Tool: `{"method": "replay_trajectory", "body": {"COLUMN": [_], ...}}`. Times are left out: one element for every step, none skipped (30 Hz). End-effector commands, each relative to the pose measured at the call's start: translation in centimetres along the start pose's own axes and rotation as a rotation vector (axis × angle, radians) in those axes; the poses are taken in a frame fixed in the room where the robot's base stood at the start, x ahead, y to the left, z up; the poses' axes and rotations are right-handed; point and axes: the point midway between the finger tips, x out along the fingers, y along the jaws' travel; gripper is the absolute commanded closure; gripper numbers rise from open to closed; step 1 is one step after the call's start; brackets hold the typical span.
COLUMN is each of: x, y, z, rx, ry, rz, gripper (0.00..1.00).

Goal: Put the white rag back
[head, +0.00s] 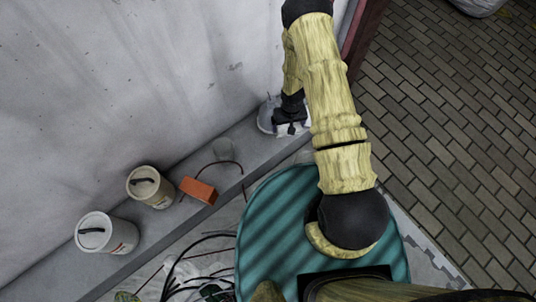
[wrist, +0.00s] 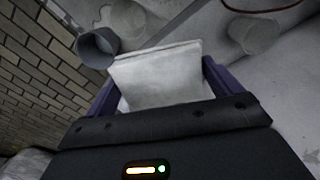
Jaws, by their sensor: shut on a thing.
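The white rag (wrist: 158,78) is a folded, flat, pale cloth in the wrist view. It sits between the two dark purple fingers of my gripper (wrist: 157,90), which is shut on it. In the head view my gripper (head: 291,127) is at the far end of the grey ledge by the wall, and only a bit of white shows beside it. I cannot tell whether the rag touches the ledge.
A grey round container (head: 267,117) stands right by my gripper. An orange brick (head: 198,190), a cream tin (head: 150,190) and a white tin (head: 108,236) stand along the ledge (head: 225,160). A thin reddish wire curves near the brick. Dark cables lie below.

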Motion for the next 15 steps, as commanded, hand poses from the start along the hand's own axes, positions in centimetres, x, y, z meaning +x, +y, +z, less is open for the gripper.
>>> {"method": "replay_trajectory", "body": {"x": [1.9, 2.4, 3.0, 3.5, 3.9, 4.5, 5.0, 5.4, 6.0, 6.5, 6.9, 7.5, 7.9, 8.4, 9.0], "y": [-0.3, -0.5, -0.7, -0.9, -1.0, -1.2, -1.3, -1.5, -1.7, -1.8, -2.0, -2.1, -2.2, -2.4, -2.6], "z": [-0.3, -0.4, -0.6, -0.7, -0.8, -1.0, -1.1, -1.3, -1.4, -1.6, -1.7, -1.9, -2.0, -2.1, -2.3], "rx": [-0.014, -0.023, -0.033, -0.041, -0.049, -0.06, -0.069, -0.078, -0.089, -0.096, -0.104, -0.115, -0.124, -0.132, -0.142], "ry": [0.002, 0.002, 0.003, 0.003, 0.002, 0.002, 0.002, 0.003, 0.003, 0.002, 0.002, 0.003, 0.003, 0.002, 0.003], "rz": [0.0, -0.001, -0.001, -0.001, -0.001, 0.0, -0.001, -0.001, -0.001, -0.001, -0.001, -0.001, -0.001, -0.001, -0.002], "gripper": [0.31, 0.31, 0.31, 0.31, 0.31, 0.31, 0.31, 0.31, 0.31, 0.31, 0.31, 0.31, 0.31, 0.31, 0.31]}}
